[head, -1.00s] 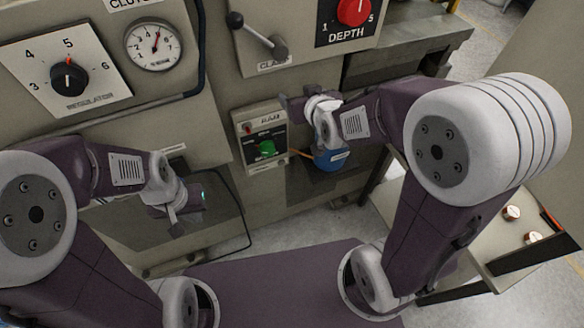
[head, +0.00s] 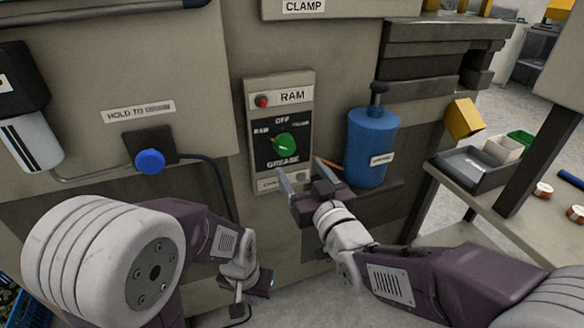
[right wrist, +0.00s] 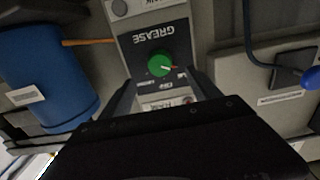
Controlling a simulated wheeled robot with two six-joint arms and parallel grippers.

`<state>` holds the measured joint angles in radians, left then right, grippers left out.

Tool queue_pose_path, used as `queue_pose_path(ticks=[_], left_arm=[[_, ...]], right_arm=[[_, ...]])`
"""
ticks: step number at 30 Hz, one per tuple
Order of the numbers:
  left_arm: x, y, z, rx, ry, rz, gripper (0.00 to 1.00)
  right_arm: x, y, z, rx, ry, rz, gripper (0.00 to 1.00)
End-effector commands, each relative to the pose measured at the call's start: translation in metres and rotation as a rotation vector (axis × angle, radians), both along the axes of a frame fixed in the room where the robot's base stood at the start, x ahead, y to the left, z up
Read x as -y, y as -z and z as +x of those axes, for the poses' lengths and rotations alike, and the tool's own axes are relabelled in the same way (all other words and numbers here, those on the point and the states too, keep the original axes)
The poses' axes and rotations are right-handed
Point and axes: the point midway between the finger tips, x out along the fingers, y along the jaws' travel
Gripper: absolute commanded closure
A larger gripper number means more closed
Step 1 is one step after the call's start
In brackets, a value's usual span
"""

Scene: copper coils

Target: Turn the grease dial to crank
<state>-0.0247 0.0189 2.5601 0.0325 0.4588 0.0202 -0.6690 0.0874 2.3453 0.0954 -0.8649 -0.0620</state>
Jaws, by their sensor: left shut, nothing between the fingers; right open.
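The green grease dial (head: 285,144) sits on a black plate marked GREASE, below a RAM label. Its labels are small; OFF is readable at the top. In the right wrist view the dial (right wrist: 160,65) appears upside down. A pale pointer mark on it seems to face the right-hand label there, not clearly readable. My right gripper (head: 300,172) is open, below and in front of the dial, apart from it. In its wrist view the dial shows between and beyond the fingers (right wrist: 160,88). My left gripper (head: 262,284) is shut and empty, low at left, away from the panel.
A red button (head: 262,101) is above the dial. A blue canister (head: 371,148) stands right of the panel, with an orange pipe beside it. A blue knob (head: 150,161) with a cable is at left. A side table with a grey tray (head: 470,171) is at right.

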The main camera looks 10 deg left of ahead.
Motion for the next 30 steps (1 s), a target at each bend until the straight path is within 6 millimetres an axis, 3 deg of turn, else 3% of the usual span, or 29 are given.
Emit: queue_pose_path(ticks=[4, 15, 26, 30], left_arm=[[0.0, 0.001, 0.0, 0.0, 0.0, 0.0, 1.0], [0.0, 0.014, 0.0, 0.0, 0.0, 0.0, 1.0], [0.0, 0.015, 0.0, 0.0, 0.0, 0.0, 1.0], [0.0, 0.015, 0.0, 0.0, 0.0, 0.0, 1.0]], right_arm=[[-0.006, -0.001, 0.011, 0.001, 0.002, 0.001, 0.28], [-0.045, 0.0, 0.068, 0.0, 0.002, 0.0, 0.28], [-0.05, -0.002, 0.076, -0.001, 0.002, -0.001, 0.28], [-0.05, -0.002, 0.076, -0.001, 0.002, -0.001, 0.64]])
